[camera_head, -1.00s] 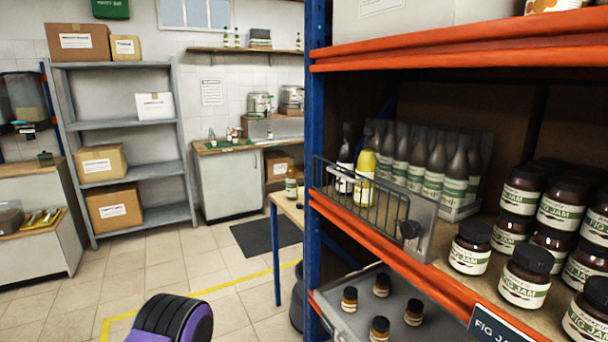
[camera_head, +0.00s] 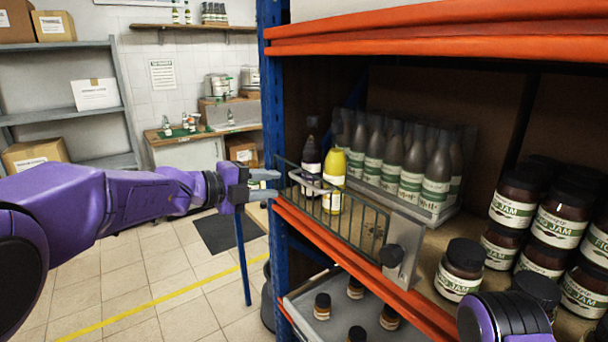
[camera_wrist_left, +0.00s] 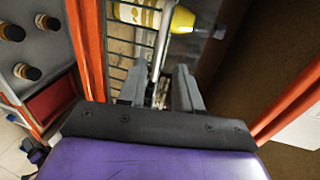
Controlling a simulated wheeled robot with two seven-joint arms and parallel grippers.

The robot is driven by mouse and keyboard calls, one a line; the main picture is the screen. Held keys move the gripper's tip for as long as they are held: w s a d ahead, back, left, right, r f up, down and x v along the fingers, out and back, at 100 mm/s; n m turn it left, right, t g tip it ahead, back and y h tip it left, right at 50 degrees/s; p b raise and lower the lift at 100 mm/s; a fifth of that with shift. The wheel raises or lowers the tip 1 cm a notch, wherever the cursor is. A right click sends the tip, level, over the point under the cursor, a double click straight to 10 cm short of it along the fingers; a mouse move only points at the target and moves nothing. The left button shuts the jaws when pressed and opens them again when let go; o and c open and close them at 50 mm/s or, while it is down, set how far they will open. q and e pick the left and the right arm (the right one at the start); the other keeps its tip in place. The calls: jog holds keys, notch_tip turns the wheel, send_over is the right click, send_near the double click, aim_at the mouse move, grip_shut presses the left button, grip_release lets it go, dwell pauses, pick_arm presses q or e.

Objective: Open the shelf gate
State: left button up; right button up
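The shelf gate (camera_head: 335,215) is a low wire guard along the front of the middle shelf, closed across its left part. Its right end meets a grey plate with a black knob (camera_head: 392,256). A pale bar handle (camera_head: 308,186) stands out from the gate's left part. My left gripper (camera_head: 268,184) is open, just left of the handle. In the left wrist view its two fingers (camera_wrist_left: 160,88) are apart, with the handle bar (camera_wrist_left: 161,42) running between or just beyond them; contact cannot be told. My right gripper is out of view; only a purple part of my right arm shows.
Behind the gate stand a yellow bottle (camera_head: 333,182), a dark bottle (camera_head: 311,170) and a tray of grey bottles. Fig jam jars (camera_head: 460,268) crowd the shelf's right. A blue post (camera_head: 272,100) borders the left. Small jars sit below.

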aim_at(302, 183)
pick_arm(q)
jog(key=p+x, duration=0.3)
jog(key=x, duration=0.6)
jog(key=shift+w+d, duration=0.1)
jog(key=shift+d, duration=0.35)
jog(key=shift+f, duration=0.1)
grip_shut()
